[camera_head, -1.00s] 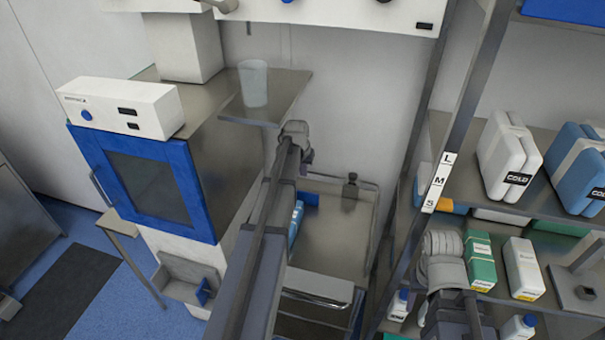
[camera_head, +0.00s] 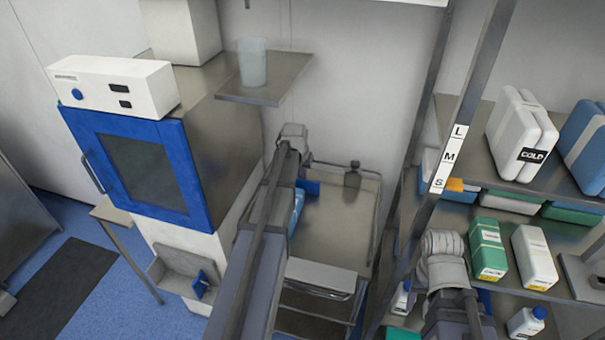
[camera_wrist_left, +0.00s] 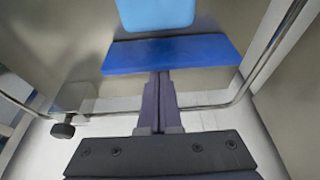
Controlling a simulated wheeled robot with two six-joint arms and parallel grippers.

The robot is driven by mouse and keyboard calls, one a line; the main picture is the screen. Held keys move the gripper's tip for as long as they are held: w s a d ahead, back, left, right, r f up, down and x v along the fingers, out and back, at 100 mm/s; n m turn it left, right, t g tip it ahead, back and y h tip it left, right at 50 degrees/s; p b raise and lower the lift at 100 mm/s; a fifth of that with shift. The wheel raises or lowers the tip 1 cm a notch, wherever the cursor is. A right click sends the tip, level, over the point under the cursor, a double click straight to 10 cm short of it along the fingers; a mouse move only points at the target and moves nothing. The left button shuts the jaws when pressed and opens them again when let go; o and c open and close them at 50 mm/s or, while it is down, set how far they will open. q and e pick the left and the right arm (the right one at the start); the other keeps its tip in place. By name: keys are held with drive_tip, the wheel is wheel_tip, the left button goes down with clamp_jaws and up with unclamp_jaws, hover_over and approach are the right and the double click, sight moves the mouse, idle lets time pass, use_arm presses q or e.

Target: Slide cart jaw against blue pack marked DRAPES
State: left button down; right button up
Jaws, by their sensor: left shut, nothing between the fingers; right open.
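The steel cart (camera_head: 340,225) stands beside the cabinet. Its jaw, a dark blue bar (camera_wrist_left: 172,54), lies across the cart top; it also shows in the head view (camera_head: 310,187). A light blue pack (camera_wrist_left: 156,12) lies just beyond the bar in the left wrist view, a narrow strip of steel seeming to part them. No marking on the pack is readable. In the head view my left arm partly hides the pack (camera_head: 297,208). My left gripper (camera_wrist_left: 161,76) is shut and empty, its tips at the bar's near edge; contact is unclear. My right gripper's fingers are hidden.
A rail (camera_wrist_left: 235,100) runs around the cart edge, with a dark knob (camera_wrist_left: 63,130) on it. A blue-fronted cabinet (camera_head: 140,170) stands left. Shelves with a white COLD box (camera_head: 520,135) and several cartons stand right, by my right arm.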

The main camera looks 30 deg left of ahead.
sight(299, 181)
use_arm(q)
drive_tip(key=s, duration=0.2)
drive_tip(key=s+d, duration=0.1)
drive_tip(key=shift+s, duration=0.35)
drive_tip(key=shift+w, duration=0.1)
drive_tip(key=shift+w+a, duration=0.15)
drive_tip(key=shift+w, duration=0.3)
drive_tip(key=w, duration=0.2)
drive_tip(key=w+a, duration=0.1)
drive_tip(key=shift+w, duration=0.35)
drive_tip(key=p+v, duration=0.9)
drive_tip(key=v, duration=0.1)
drive_tip(key=shift+s, duration=0.4)
drive_tip(key=shift+f, duration=0.1)
